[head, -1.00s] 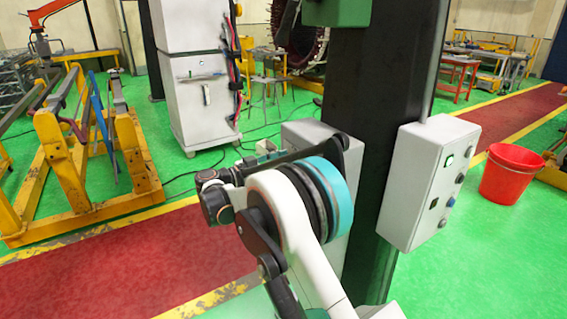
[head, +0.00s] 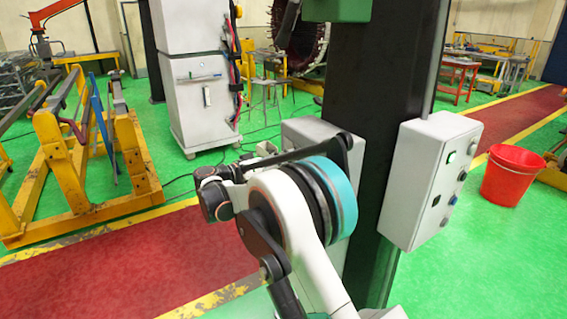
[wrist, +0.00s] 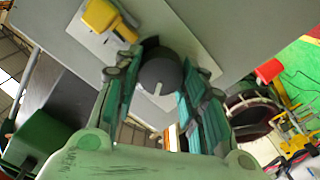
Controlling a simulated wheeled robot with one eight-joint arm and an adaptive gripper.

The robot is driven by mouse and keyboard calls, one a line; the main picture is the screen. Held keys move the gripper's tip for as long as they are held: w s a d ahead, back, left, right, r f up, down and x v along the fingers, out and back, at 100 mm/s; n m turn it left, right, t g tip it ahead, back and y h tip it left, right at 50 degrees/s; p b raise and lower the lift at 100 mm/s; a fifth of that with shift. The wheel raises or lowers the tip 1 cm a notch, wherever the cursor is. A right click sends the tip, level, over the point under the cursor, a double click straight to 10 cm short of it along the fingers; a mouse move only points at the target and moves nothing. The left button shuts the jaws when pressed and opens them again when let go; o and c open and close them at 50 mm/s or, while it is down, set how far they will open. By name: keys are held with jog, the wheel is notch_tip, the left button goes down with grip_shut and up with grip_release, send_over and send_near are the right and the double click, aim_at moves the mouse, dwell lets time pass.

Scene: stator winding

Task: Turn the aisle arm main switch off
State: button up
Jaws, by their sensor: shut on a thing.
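In the wrist view my gripper (wrist: 160,100) has its teal-padded fingers on both sides of a dark round knob (wrist: 158,70) and is shut on it. The knob sits on the grey face of a box (wrist: 225,25). A pale pointer mark on the knob points toward the bottom of the wrist picture. A yellow part (wrist: 108,18) on a light plate sits beside the knob, toward the upper left. In the head view my arm reaches a grey box (head: 305,130) beside the dark column, and my gripper and the knob are hidden. I cannot read any label on the switch.
A second grey control box (head: 425,170) with a lit green button and several knobs hangs on the right of the dark column (head: 375,80). A red bucket (head: 512,177) stands right. Yellow racks (head: 75,170) stand left. The red aisle (head: 120,265) is clear.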

jog(key=n+b, duration=0.1)
jog(key=n, duration=0.4)
jog(key=shift+w+f+n, duration=0.1)
jog(key=shift+n, duration=0.2)
jog(key=n, duration=0.5)
jog(key=shift+a+f+n+b, duration=0.1)
jog(key=shift+n+b, duration=0.2)
jog(key=shift+b, duration=0.1)
jog(key=o, duration=1.1)
jog(key=shift+c, duration=0.2)
jog(key=shift+a, duration=0.1)
jog(key=v, duration=1.1)
jog(key=shift+s+a, duration=0.25)
jog(key=shift+s, duration=0.05)
